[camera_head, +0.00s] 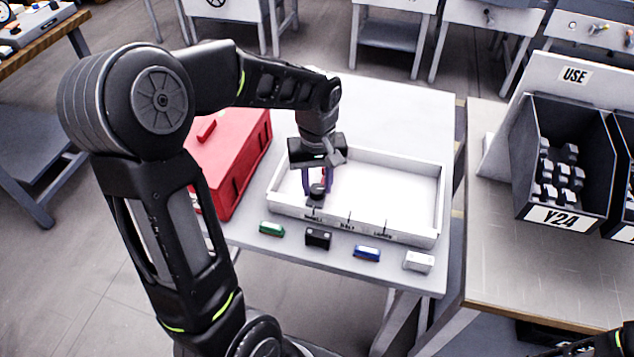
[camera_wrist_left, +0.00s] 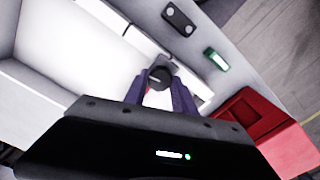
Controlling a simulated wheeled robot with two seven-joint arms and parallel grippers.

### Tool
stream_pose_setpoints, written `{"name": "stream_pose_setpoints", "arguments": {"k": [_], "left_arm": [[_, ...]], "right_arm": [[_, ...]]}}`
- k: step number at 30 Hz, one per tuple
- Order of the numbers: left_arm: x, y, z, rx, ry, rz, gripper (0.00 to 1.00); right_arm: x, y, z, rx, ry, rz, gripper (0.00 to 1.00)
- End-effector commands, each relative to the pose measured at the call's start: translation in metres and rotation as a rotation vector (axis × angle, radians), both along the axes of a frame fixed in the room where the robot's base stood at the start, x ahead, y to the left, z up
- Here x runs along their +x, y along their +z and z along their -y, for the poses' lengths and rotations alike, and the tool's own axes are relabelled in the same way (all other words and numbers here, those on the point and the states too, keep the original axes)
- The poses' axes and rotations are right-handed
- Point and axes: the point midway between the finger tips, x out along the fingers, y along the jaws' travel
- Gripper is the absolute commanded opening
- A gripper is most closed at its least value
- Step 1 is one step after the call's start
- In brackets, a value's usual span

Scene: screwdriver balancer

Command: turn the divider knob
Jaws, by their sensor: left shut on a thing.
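The divider knob (camera_head: 317,190) is a small dark round knob at the front left of a white tray (camera_head: 437,200), by its labelled front wall. My left gripper (camera_head: 318,185) reaches down from above into the tray and is shut on the knob. In the left wrist view the dark knob (camera_wrist_left: 160,76) shows at the tips of the purple fingers (camera_wrist_left: 160,90). The fingers partly hide what is under the knob.
A red toolbox (camera_head: 228,160) stands left of the tray. A green block (camera_head: 272,229), a black block (camera_head: 318,238), a blue block (camera_head: 367,253) and a white block (camera_head: 418,261) lie in front of it. The Y24 bin (camera_head: 555,217) stands on the right table.

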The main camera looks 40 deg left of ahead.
Motion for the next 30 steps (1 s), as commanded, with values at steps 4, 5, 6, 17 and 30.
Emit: {"name": "stream_pose_setpoints", "arguments": {"k": [4, 5, 6, 17, 30], "left_arm": [[0.0004, 0.0003, 0.0, 0.0, -0.067, 0.001, 0.0], [0.0005, 0.0003, 0.0001, 0.0, -0.085, 0.001, 0.0], [0.0005, 0.0003, 0.0001, 0.0, -0.111, 0.001, 0.0], [0.0007, 0.0005, 0.0, 0.001, -0.418, 0.002, 0.0], [0.0008, 0.0008, 0.0002, 0.001, -0.836, 0.002, 0.0]], "right_arm": [[0.0, -0.0005, 0.0, 0.0, 0.0, 0.0, 0.36], [0.0, -0.0006, 0.0, 0.0, 0.0, 0.0, 0.36], [0.0, -0.0008, 0.0, 0.0, 0.0, 0.0, 0.36], [0.0, -0.0017, 0.0, 0.0, 0.0, 0.0, 0.36], [0.0, -0.0009, 0.0, 0.0, 0.0, 0.0, 0.36]]}}
